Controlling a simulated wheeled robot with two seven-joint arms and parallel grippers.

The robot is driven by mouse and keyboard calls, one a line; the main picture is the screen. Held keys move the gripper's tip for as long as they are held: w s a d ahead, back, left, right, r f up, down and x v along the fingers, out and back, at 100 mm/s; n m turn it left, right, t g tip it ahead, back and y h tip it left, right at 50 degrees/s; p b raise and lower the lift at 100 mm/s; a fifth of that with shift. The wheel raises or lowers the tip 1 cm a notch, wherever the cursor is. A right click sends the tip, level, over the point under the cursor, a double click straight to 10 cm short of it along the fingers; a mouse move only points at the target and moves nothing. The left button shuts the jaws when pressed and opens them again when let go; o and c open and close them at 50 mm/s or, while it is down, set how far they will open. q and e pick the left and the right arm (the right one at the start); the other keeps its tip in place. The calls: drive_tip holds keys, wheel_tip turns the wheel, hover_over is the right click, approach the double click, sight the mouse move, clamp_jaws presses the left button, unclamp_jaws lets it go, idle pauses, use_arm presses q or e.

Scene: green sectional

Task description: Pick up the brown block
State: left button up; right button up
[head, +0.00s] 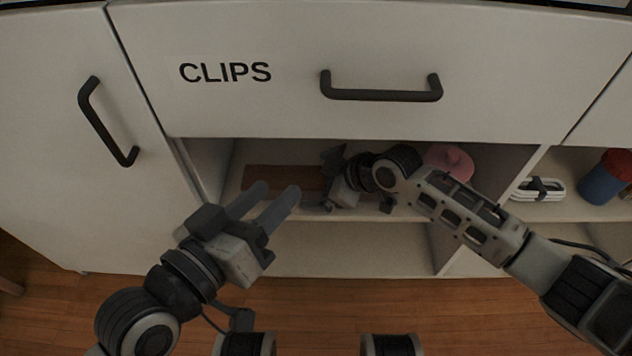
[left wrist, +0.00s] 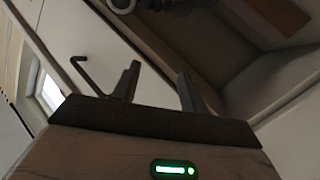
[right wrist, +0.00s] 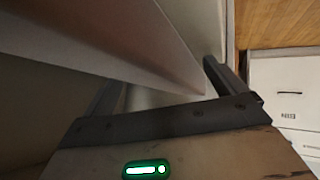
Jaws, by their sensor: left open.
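The brown block (head: 283,178) lies in the open upper compartment under the CLIPS drawer, toward its left side. My right gripper (head: 328,180) reaches into that compartment at the block's right end; whether it touches the block is unclear. In the right wrist view the fingers of my right gripper (right wrist: 165,80) stand wide apart, and a broad slab-like surface crosses between them. I cannot tell if that surface is the block or the shelf. My left gripper (head: 268,205) is open and empty in front of the compartment; its parted fingers also show in the left wrist view (left wrist: 157,85).
A pink object (head: 449,162) sits behind my right forearm in the same compartment. The CLIPS drawer (head: 290,110) is closed above. White looped items (head: 538,190) and a blue-and-red cup (head: 604,180) stand in the right compartment. The lower shelf (head: 345,245) is bare.

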drive_tip(key=c, duration=0.8)
